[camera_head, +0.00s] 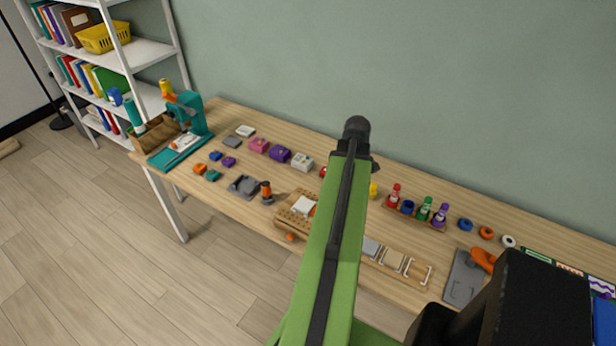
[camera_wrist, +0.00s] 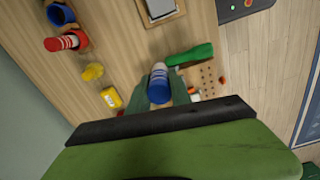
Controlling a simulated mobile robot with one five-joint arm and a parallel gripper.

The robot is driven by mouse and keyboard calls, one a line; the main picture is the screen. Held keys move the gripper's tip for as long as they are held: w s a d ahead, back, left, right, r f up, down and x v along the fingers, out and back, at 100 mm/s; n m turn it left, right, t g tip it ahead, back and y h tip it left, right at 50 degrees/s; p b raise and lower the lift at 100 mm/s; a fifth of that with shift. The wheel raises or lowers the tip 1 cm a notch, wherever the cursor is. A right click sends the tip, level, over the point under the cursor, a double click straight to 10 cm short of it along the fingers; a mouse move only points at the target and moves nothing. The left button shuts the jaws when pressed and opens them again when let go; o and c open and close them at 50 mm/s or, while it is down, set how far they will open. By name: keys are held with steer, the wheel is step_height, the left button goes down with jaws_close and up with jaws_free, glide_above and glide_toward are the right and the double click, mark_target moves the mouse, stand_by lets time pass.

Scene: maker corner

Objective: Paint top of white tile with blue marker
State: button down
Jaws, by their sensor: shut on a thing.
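The white tile (camera_head: 303,205) lies on a wooden block with holes (camera_head: 284,217), partly hidden behind my arm in the head view. In the wrist view the block (camera_wrist: 208,78) shows right of the marker. The blue marker (camera_wrist: 159,84) is held between the dark green fingers of my gripper (camera_wrist: 158,92). It has a white body and a blue end. In the head view my arm hides the gripper and marker.
A marker rack (camera_head: 417,215) holds red, green and purple markers; its blue holder (camera_head: 407,207) is empty. A green piece (camera_wrist: 190,55) lies close to the marker. A grey stamp-like tray (camera_head: 244,186) and an orange-topped tool (camera_head: 266,192) stand left of the block.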

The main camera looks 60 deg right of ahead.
steer(key=w+a+n, duration=0.2)
steer(key=w+a, duration=0.1)
steer(key=w, duration=1.1)
steer(key=f+b, duration=0.4)
steer(key=shift+s+d+f+b, duration=0.15)
steer(key=shift+s+d+b, duration=0.05)
steer(key=shift+s+b, duration=0.1)
steer(key=shift+f+b, duration=0.4)
steer(key=shift+f, duration=0.05)
steer(key=shift+w+r, duration=0.1)
steer(key=shift+w, duration=0.05)
steer(key=shift+w+d, duration=0.1)
steer(key=shift+w, duration=1.05)
steer(key=shift+a, duration=1.35)
